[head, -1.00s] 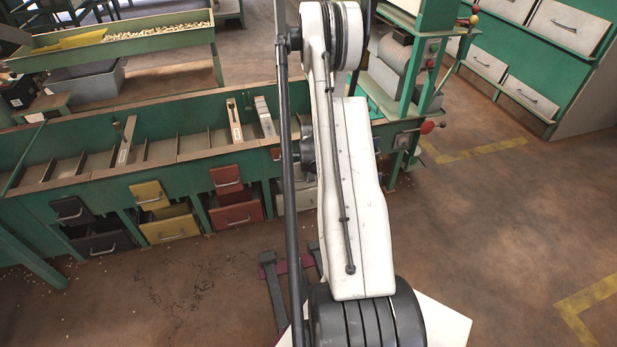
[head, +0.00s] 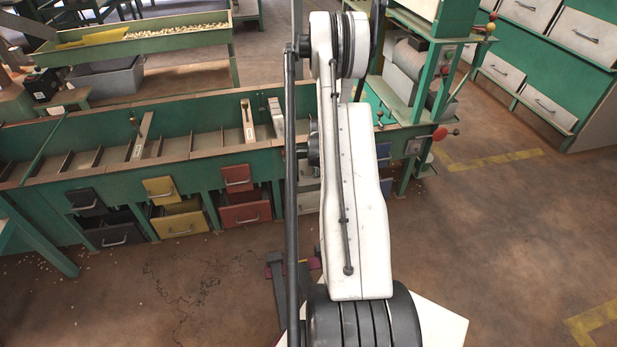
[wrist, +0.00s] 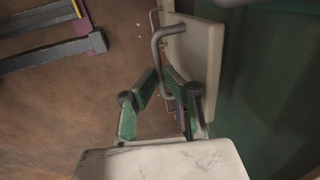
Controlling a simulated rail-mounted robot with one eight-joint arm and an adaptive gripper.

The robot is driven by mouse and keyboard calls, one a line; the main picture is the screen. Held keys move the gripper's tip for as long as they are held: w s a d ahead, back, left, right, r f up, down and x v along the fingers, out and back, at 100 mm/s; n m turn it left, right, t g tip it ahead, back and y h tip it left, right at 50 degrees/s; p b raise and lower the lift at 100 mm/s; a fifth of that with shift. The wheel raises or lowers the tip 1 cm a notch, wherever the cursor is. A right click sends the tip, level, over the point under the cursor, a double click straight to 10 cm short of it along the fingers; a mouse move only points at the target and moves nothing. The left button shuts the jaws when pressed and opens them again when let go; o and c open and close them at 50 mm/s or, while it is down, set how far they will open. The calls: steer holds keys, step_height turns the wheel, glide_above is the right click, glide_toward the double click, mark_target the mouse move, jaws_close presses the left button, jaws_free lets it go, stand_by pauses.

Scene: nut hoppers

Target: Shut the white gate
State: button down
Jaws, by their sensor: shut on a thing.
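The white gate (wrist: 196,55) is a pale flat panel with a bent grey bar handle (wrist: 157,48), at the top middle of the wrist view. It stands against a dark green surface. My gripper (wrist: 160,82) has its green fingers on either side of the handle's lower end and is closed on it. The fingertips partly overlap the handle and the panel edge. In the head view my arm covers most of the white gate's area, and my gripper is out of sight there. Only pale slivers show beside the arm, so the gate's position cannot be told there.
A green hopper bench (head: 170,150) holds a black gate (head: 87,202), a yellow gate (head: 160,190) and a red gate (head: 237,178), with matching bins below. A green machine stand (head: 440,75) is to the right. Open floor lies in front.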

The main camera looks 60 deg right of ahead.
steer(key=c, duration=2.1)
jaws_free()
steer(key=shift+r, duration=0.1)
steer(key=r, duration=0.3)
steer(key=s+a+r, duration=0.1)
steer(key=r, duration=0.7)
steer(key=shift+s+a+r, duration=0.25)
steer(key=shift+s+a, duration=0.05)
steer(key=shift+s, duration=0.05)
